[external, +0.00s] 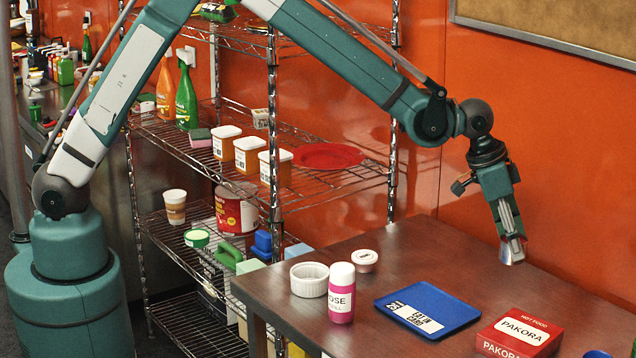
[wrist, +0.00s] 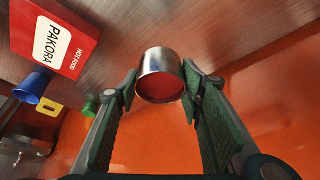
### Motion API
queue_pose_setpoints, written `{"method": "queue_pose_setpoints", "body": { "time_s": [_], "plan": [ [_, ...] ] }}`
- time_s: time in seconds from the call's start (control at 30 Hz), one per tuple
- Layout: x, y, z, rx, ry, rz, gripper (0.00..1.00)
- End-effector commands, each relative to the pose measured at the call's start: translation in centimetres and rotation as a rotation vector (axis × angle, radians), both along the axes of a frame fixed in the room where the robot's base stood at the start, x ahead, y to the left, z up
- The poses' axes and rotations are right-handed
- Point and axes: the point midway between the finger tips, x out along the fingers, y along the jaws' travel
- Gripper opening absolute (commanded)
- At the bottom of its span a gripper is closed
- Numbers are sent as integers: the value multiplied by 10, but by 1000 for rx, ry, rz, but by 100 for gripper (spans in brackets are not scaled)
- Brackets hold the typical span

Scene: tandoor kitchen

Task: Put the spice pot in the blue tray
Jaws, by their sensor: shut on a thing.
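The spice pot, a small silvery metal cup with red contents (wrist: 160,78), is between my two fingers in the wrist view. In the external view the pot (external: 513,251) shows small and tilted at the lower end of my gripper (external: 509,232). My gripper is shut on it and points down over the right back part of the table. The blue tray (external: 461,317) lies flat on the table, left of and nearer the camera than the gripper. A white "eat in" card lies in it. Fingers partly hide the pot's sides.
A red pakora box (external: 520,334) stands right of the tray; it also shows in the wrist view (wrist: 55,36). A pink bottle (external: 341,293), a white ramekin (external: 309,280) and a small lidded tub (external: 364,260) stand left of the tray. A blue cup (wrist: 31,86) is near the box.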

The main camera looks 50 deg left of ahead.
Motion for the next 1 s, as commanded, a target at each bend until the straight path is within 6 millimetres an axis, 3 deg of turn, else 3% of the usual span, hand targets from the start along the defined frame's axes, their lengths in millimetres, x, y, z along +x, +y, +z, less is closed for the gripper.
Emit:
{"method": "queue_pose_setpoints", "body": {
  "time_s": [0.17,0.37,0.8,1.0],
  "plan": [
    [-8,2,1,2,1,12,25],
    [-33,10,3,4,5,58,25],
    [-130,52,7,7,6,246,25],
    [-164,70,7,4,2,316,25]
  ]
}}
